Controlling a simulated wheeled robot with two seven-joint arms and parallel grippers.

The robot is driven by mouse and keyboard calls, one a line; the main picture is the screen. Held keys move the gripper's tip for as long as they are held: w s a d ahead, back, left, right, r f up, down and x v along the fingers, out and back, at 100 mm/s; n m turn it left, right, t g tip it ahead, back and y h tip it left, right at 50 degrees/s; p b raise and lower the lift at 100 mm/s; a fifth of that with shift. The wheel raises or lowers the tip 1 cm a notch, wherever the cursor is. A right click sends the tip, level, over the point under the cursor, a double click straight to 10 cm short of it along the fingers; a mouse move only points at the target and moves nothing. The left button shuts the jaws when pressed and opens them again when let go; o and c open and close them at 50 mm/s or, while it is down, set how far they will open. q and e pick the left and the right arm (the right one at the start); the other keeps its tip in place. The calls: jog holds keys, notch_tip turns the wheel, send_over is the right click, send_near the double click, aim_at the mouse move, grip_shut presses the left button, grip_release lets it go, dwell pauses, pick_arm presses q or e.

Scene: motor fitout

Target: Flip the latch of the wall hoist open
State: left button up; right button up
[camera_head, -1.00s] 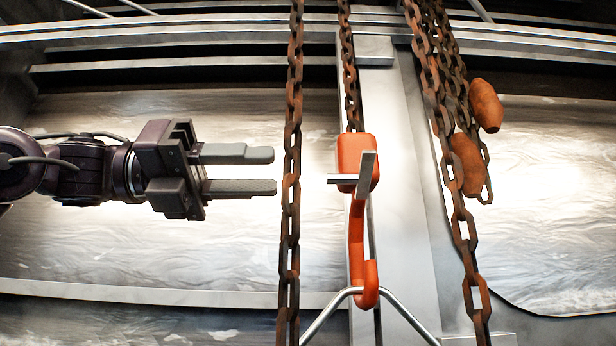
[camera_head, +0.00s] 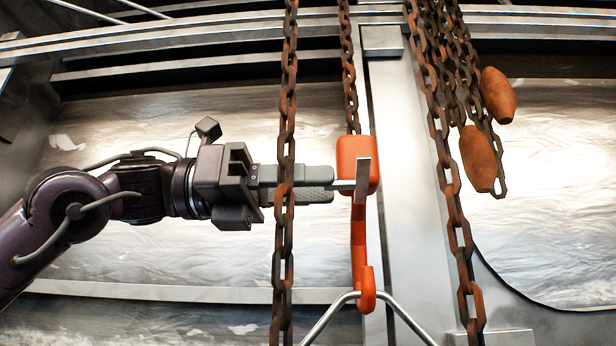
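The wall hoist's orange hook block (camera_head: 352,160) hangs on a rusty chain in the middle of the head view. Its latch (camera_head: 361,180) is a grey metal piece on the block's front, with an upright plate and a bar (camera_head: 345,185) sticking out to the left. Below, the orange hook (camera_head: 364,285) holds a bent metal rod. My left gripper (camera_head: 328,185) reaches in from the left, behind a hanging chain. Its fingertips lie above and below the end of the bar, closed together on it. The chain hides part of the fingers. My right gripper is out of view.
A rusty chain (camera_head: 282,235) hangs in front of my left fingers. More chains (camera_head: 443,150) hang on the right, with two orange-brown weights (camera_head: 480,158). A metal post (camera_head: 405,200) stands behind the hook. The space left of the front chain is clear apart from my arm.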

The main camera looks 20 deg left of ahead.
pick_arm(q)
jog(key=shift+a, duration=0.15)
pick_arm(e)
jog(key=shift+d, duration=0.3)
pick_arm(q)
grip_shut()
jog(key=shift+w+r+n, duration=0.1)
jog(key=shift+r+n, duration=0.05)
jog(key=shift+n, duration=0.55)
jog(key=shift+r+n, duration=0.15)
jog(key=shift+n, duration=0.55)
grip_release()
jog(key=b+v, duration=0.1)
jog(key=v, duration=0.6)
jog(key=shift+a, duration=0.4)
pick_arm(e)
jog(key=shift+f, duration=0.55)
pick_arm(q)
jog(key=shift+d, duration=0.1)
